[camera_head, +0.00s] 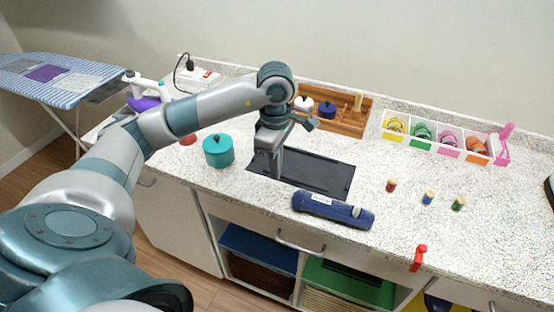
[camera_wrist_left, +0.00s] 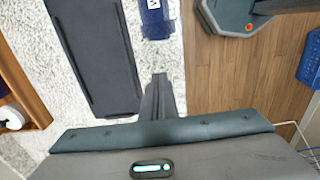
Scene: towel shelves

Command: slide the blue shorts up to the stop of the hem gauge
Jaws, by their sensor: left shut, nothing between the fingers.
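The blue shorts (camera_head: 320,207) lie as a narrow folded bundle with a white label on the counter, near its front edge. Part of them shows at the top of the left wrist view (camera_wrist_left: 155,22). Behind them lies a dark flat tray (camera_head: 325,175) with a low rim; I cannot tell whether it is the hem gauge. My left gripper (camera_head: 277,174) points down at the tray's left end, left of and behind the shorts, apart from them. Its fingers (camera_wrist_left: 160,82) are shut and empty. The gripper hides part of the tray. My right gripper is not in view.
A teal pot (camera_head: 219,151) stands left of my gripper. Several small spools, including a red one (camera_head: 391,185), stand to the right. A red clamp (camera_head: 419,257) sits at the front edge. A white divided bin (camera_head: 432,142) and a wooden tray (camera_head: 345,122) are behind.

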